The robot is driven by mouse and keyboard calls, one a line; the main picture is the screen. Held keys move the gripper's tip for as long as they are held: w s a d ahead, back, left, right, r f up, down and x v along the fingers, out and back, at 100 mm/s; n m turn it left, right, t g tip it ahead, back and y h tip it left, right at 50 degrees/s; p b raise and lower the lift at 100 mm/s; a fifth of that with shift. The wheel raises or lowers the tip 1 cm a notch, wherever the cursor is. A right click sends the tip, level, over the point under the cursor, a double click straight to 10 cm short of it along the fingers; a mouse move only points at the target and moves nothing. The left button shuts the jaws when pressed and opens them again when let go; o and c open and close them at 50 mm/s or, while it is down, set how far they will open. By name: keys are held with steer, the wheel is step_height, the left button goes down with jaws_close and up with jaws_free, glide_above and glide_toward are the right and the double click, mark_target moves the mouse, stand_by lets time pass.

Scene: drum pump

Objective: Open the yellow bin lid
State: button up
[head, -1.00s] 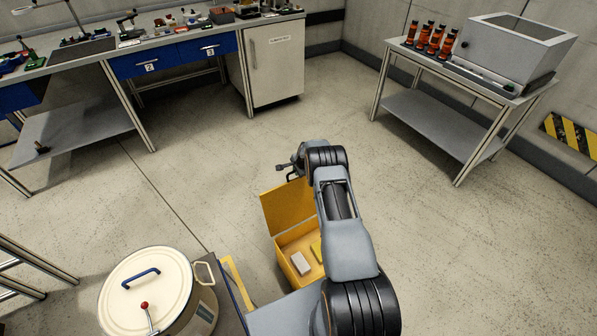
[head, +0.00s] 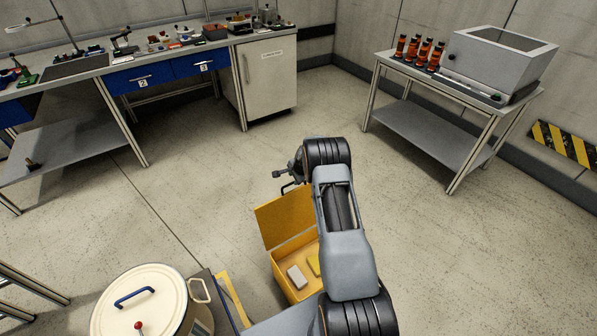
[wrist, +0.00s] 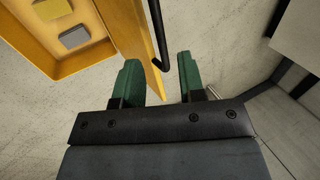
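The yellow bin (head: 290,252) stands on the floor in the head view, left of my arm. Its lid (head: 284,217) is raised and stands steeply upright at the far side, leaving the bin open. A light block (head: 297,277) and a yellow block (head: 314,263) lie inside. In the wrist view the bin (wrist: 82,58) is at upper left, with the lid (wrist: 126,30) edge-on and a dark bar handle (wrist: 157,32) beside it. My gripper (wrist: 162,78) has its green fingers apart. The lid's edge shows between them; contact cannot be told.
A cream drum (head: 150,305) with a blue handle stands at lower left. A workbench (head: 190,52) with blue drawers and a white cabinet (head: 268,85) is at the back. A table (head: 425,115) with orange bottles stands at right. The floor between is clear.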

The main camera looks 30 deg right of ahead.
steer(key=v, duration=0.6)
steer(key=shift+r, duration=0.2)
steer(key=shift+s, duration=0.15)
